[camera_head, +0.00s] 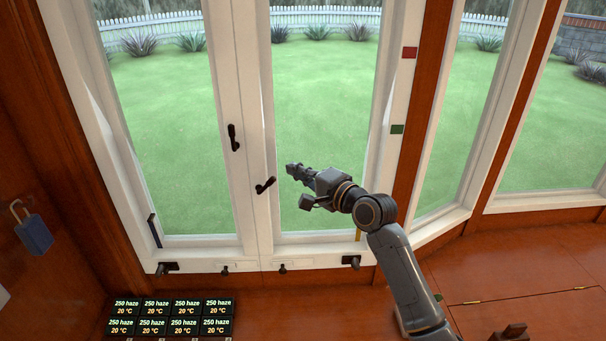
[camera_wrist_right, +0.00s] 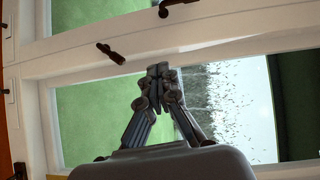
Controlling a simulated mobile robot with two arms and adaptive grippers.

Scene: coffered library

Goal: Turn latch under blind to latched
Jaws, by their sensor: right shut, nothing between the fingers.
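A black latch handle (camera_head: 265,185) sits slanted on the white frame at the left of the right window pane. It also shows in the right wrist view (camera_wrist_right: 112,54). A second black handle (camera_head: 234,137) stands nearly upright, higher and to the left; it also shows in the wrist view (camera_wrist_right: 172,6). A dark green panel, perhaps the blind (camera_wrist_right: 298,95), covers part of the same pane as the slanted latch. My right gripper (camera_head: 291,168) is shut and empty, in front of the right pane, just right of the slanted latch and apparently apart from it. My left gripper is out of view.
Black fittings (camera_head: 166,268) (camera_head: 351,262) stick out along the sill. Several small displays (camera_head: 171,305) stand below. A blue padlock (camera_head: 34,235) hangs at left.

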